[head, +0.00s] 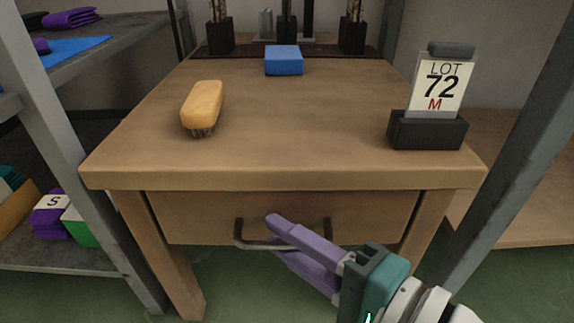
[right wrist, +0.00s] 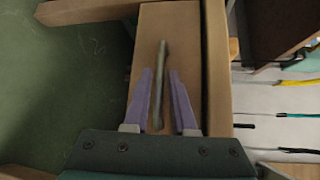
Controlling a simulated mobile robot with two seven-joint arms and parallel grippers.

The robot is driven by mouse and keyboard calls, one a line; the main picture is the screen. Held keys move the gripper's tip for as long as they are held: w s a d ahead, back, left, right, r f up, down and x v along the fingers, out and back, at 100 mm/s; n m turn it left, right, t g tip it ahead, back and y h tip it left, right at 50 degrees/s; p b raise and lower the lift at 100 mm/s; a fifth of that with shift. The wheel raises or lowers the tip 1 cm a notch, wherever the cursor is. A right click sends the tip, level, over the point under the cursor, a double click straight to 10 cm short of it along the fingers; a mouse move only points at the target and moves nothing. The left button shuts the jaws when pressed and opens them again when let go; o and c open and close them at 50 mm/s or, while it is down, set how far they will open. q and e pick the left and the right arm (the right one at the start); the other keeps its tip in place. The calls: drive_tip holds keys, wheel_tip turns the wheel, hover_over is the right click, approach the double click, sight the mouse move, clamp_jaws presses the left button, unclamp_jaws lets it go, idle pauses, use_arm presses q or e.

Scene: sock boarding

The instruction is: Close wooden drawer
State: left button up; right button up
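The wooden drawer (head: 370,212) is set under the front edge of the wooden table (head: 290,150). Its front looks about in line with the legs, and no inside shows. A dark metal bar handle (head: 242,236) runs across the drawer front; it also shows in the right wrist view (right wrist: 161,60). My right gripper (head: 272,236), with purple fingers, is at the handle. In the right wrist view its fingers (right wrist: 160,75) stand apart on both sides of the bar, with gaps visible. My left gripper is not in view.
On the tabletop are a yellow brush (head: 203,106), a blue block (head: 284,61) and a lot sign (head: 438,85) in a black stand. Grey posts (head: 515,165) stand at both sides. Shelves with folded socks (head: 52,215) are at the left.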

drive_tip(key=shift+s+d+r+p, duration=0.15)
drive_tip(key=shift+s+d+p, duration=0.05)
drive_tip(key=shift+p, duration=0.1)
drive_tip(key=p+v, duration=0.4)
drive_tip(key=v, duration=0.5)
drive_tip(key=shift+s, duration=0.15)
drive_tip(key=shift+d, duration=0.1)
